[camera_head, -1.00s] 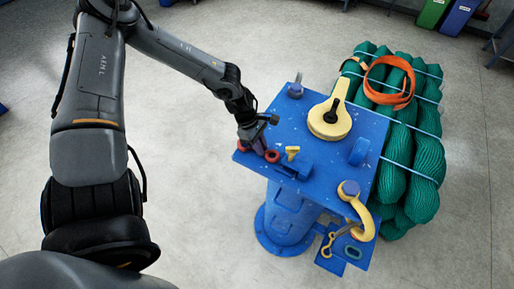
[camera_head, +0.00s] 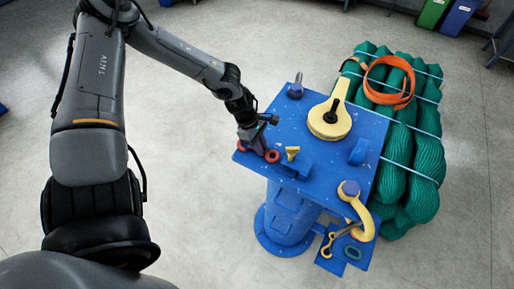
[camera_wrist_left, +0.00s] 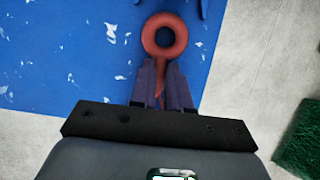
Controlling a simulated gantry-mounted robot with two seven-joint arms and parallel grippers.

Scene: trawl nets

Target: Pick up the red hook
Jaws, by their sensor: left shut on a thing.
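The red hook (camera_wrist_left: 180,38) has a round eye that shows beyond my fingertips in the left wrist view. Its shank runs back between the fingers and its lower part is hidden there. In the head view a red ring end (camera_head: 272,156) shows beside the fingers at the left corner of the blue table, with another bit of red on the other side. My left gripper (camera_head: 258,148) is shut on the red hook, low at the tabletop; it also shows in the left wrist view (camera_wrist_left: 162,85). I cannot tell whether the hook touches the table. My right gripper is not in view.
The blue pedestal table (camera_head: 297,121) holds a yellow pulley block (camera_head: 330,120), a small yellow piece (camera_head: 292,153), a blue ring part (camera_head: 359,151) and a large yellow hook (camera_head: 360,217). Green net bundles (camera_head: 424,155) with an orange strap (camera_head: 391,103) stand behind right.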

